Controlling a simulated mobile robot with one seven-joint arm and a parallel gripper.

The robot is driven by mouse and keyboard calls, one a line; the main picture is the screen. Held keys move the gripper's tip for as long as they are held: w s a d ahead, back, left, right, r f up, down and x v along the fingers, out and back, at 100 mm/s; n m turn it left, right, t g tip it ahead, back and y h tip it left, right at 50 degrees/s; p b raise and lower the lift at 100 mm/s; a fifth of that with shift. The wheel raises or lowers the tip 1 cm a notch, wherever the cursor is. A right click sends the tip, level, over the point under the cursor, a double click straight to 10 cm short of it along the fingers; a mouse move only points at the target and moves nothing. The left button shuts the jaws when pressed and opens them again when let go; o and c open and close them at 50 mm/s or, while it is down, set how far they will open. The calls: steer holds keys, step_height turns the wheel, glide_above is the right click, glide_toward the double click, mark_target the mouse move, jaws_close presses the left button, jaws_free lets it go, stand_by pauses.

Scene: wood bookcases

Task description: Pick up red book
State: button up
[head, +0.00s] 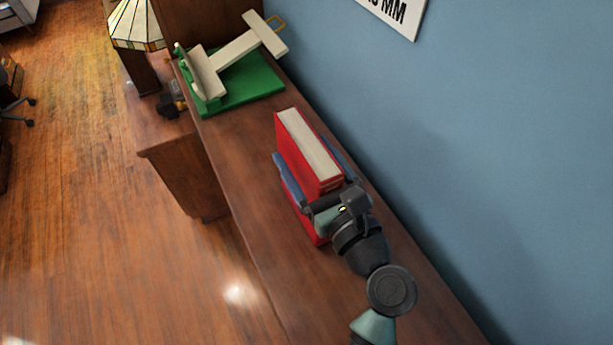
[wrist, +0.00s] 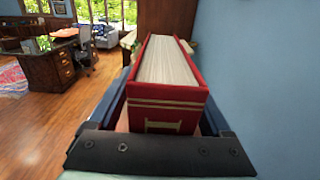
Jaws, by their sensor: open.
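The red book (head: 291,147) stands upright on the wooden bookcase top (head: 238,158), with its cream page edges facing up. In the wrist view the red book (wrist: 168,104) is straight ahead, its near red face crossed by gold bands. My gripper (head: 304,153) is at the book's near end, with one dark blue finger along each side of it. The jaws are open around the book, and in the wrist view the dark palm bar of my gripper (wrist: 165,85) lies just in front of the near face. Whether the fingers touch the covers cannot be told. My gripper hides the book's lower near part.
A green stand with a cream T-shaped piece (head: 238,52) lies farther along the top. Beyond it are a stained-glass lamp (head: 135,25) and a small dark object (head: 171,104). The blue wall (head: 430,150) runs close along the right. The front edge drops to open floor.

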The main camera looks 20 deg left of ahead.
jaws_close()
stand_by(1.2)
steer(key=shift+r, duration=0.15)
